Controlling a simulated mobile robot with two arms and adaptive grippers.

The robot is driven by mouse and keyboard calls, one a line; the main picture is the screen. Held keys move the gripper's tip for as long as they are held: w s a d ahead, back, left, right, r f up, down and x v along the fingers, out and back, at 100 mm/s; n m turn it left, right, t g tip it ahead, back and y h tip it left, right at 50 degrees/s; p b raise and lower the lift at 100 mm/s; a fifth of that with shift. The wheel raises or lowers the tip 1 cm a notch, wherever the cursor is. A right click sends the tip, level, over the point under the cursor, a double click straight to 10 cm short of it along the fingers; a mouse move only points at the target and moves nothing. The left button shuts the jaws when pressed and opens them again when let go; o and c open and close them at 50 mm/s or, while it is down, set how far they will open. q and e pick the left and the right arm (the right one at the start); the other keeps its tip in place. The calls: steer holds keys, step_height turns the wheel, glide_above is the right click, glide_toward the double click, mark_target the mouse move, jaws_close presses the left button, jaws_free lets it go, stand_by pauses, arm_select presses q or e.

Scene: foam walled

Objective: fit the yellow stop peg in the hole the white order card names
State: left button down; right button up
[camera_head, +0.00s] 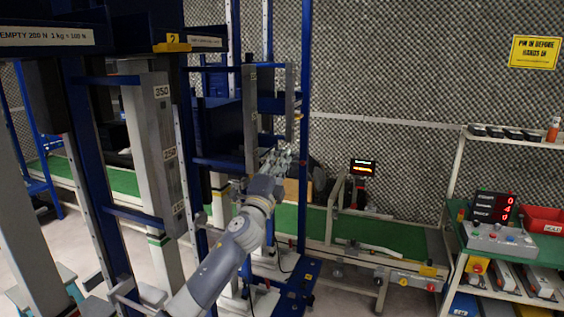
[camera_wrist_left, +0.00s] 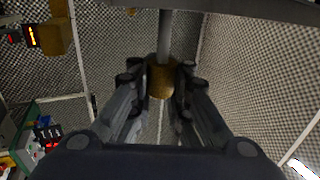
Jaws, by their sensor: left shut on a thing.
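My left gripper (camera_head: 278,160) reaches up to the blue frame in the head view. In the left wrist view its two fingers (camera_wrist_left: 161,82) are shut on a dull yellow, round piece, the yellow stop peg (camera_wrist_left: 161,76), with a grey rod running up from it. In the head view the peg cannot be made out. A grey upright (camera_head: 160,140) carries the numbers 350 and 250; a second grey upright (camera_head: 250,118) stands near the gripper. I cannot make out single holes. A small white card (camera_head: 205,42) hangs at the top; its text is unreadable. My right gripper is out of view.
Blue posts (camera_head: 305,110) and crossbars stand close around the gripper. A green conveyor (camera_head: 375,258) runs behind at right. A shelf cart (camera_head: 475,240) with a red display and a red bin (camera_head: 541,220) stands far right. A yellow sign (camera_head: 535,52) hangs on the foam wall.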

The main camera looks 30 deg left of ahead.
arm_select(q)
steer(key=shift+s+a, duration=0.1)
steer(key=shift+a, duration=0.25)
steer(key=c, duration=1.4)
jaws_free()
steer(key=shift+v, duration=3.75)
